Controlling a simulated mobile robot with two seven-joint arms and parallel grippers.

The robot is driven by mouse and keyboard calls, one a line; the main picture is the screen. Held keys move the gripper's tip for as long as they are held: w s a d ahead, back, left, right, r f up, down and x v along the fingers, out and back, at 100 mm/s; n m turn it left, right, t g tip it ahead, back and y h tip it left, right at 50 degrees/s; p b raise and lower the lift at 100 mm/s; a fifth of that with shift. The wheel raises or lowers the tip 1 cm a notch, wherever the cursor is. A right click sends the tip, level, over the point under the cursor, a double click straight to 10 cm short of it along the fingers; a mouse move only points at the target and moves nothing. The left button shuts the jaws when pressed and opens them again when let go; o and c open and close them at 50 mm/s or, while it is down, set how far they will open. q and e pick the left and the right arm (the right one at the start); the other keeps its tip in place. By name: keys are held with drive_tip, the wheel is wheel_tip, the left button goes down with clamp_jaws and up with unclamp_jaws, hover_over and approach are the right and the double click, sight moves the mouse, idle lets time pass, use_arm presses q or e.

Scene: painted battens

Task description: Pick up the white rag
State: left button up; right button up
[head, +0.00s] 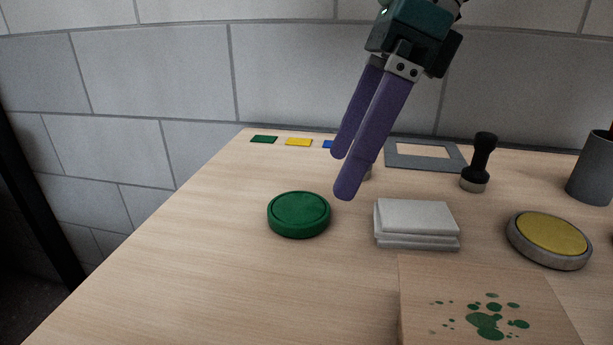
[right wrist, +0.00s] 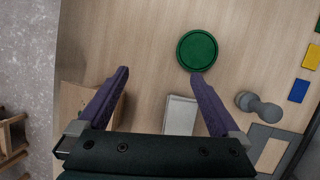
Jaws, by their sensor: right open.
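The white rag (head: 415,220) lies folded in a flat stack on the table in the head view, right of the green round lid. It also shows in the right wrist view (right wrist: 180,114), partly hidden by my right gripper's finger and body. My right gripper (head: 342,174) has purple fingers and is open and empty, above the table, to the left of the rag in the head view. My left gripper is not in view.
A green round lid (head: 299,214) sits left of the rag. A yellow-topped round tin (head: 548,238), a black-handled stamp (head: 480,162), a grey frame (head: 400,155) and a dark cup (head: 591,168) stand to the right and behind. A green-spotted board (head: 440,295) lies in front. The table's left side is clear.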

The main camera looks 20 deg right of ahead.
sight(422, 214)
drive_tip(key=d+f+h, duration=0.1)
drive_tip(key=d, duration=0.2)
drive_tip(key=d+f+h, duration=0.1)
drive_tip(key=d+h, duration=0.1)
drive_tip(key=d, duration=0.2)
drive_tip(key=d+f+h, duration=0.1)
drive_tip(key=d, duration=0.2)
drive_tip(key=shift+s+d+f+m+g+b, duration=0.1)
drive_tip(key=shift+d+f+m+g+b, duration=0.05)
drive_tip(key=shift+d+m+g+b, duration=0.2)
wheel_tip(422, 214, down, 6)
drive_tip(key=shift+a+r, duration=0.1)
drive_tip(key=shift+a, duration=0.05)
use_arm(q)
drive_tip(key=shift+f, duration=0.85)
use_arm(e)
drive_tip(key=shift+c, duration=0.2)
drive_tip(key=c, duration=1.1)
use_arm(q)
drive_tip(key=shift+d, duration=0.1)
use_arm(e)
drive_tip(key=shift+r, duration=0.1)
drive_tip(key=shift+c, duration=0.2)
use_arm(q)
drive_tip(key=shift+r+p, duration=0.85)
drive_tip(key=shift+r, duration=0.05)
use_arm(e)
wheel_tip(422, 214, up, 20)
